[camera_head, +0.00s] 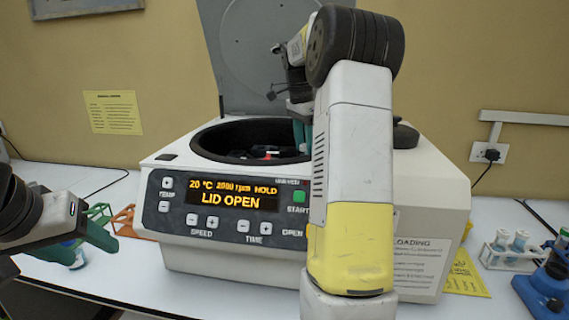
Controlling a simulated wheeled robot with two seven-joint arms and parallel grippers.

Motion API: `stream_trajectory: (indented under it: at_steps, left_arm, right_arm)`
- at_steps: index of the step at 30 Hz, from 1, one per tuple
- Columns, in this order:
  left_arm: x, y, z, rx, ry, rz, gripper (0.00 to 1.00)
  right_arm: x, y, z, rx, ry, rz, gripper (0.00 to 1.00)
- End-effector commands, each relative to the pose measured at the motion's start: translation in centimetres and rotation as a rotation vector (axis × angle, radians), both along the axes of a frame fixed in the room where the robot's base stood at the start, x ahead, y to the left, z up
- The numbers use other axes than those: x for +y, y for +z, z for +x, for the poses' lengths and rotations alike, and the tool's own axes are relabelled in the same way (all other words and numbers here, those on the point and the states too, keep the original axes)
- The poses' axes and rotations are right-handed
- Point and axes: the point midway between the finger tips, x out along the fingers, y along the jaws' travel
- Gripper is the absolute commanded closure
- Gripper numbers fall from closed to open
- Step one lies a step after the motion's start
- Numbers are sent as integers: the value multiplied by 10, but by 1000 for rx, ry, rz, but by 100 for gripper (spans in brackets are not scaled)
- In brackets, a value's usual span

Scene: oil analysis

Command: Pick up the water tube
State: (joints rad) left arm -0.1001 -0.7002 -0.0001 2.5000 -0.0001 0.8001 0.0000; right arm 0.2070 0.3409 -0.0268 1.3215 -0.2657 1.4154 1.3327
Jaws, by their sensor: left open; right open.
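Small tubes (519,240) with pale blue contents stand in a white rack (497,260) at the right. Which tube holds water cannot be told. My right gripper (300,135) is over the open centrifuge bowl (215,139), with its green fingers near the bowl's right side and mostly hidden by my arm. My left gripper (98,238) is at the left, its green fingers beside the centrifuge and above the table. Both grippers are open, and I see nothing held in either.
The centrifuge (190,252) has its grey lid (240,40) raised and its display (222,193) reads "LID OPEN". A blue device (548,288) stands at the right. Small red and dark parts show inside the bowl.

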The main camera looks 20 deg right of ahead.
Motion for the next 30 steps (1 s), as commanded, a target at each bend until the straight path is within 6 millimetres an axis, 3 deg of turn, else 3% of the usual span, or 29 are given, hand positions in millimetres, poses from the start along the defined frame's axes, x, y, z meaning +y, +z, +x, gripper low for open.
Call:
stream_trajectory:
  at_steps: [4, 11, 12, 20, 30]
  left_arm:
    - [0, 0, 0, 0, 0, 0, 45]
    - [0, 0, 0, 0, 0, 0, 45]
    - [0, 0, 0, 0, 0, 0, 45]
    - [0, 0, 0, 0, 0, 0, 45]
    - [0, 0, 0, 0, 0, 0, 45]
  right_arm:
    - [-2, -16, 0, 0, 0, 0, 49]
    - [-2, -18, 0, -1, 0, -1, 49]
    - [-2, -18, 0, -1, 0, -1, 51]
    - [-2, -18, 0, -1, 0, -1, 100]
    - [-2, -11, 1, -4, 0, -2, 100]
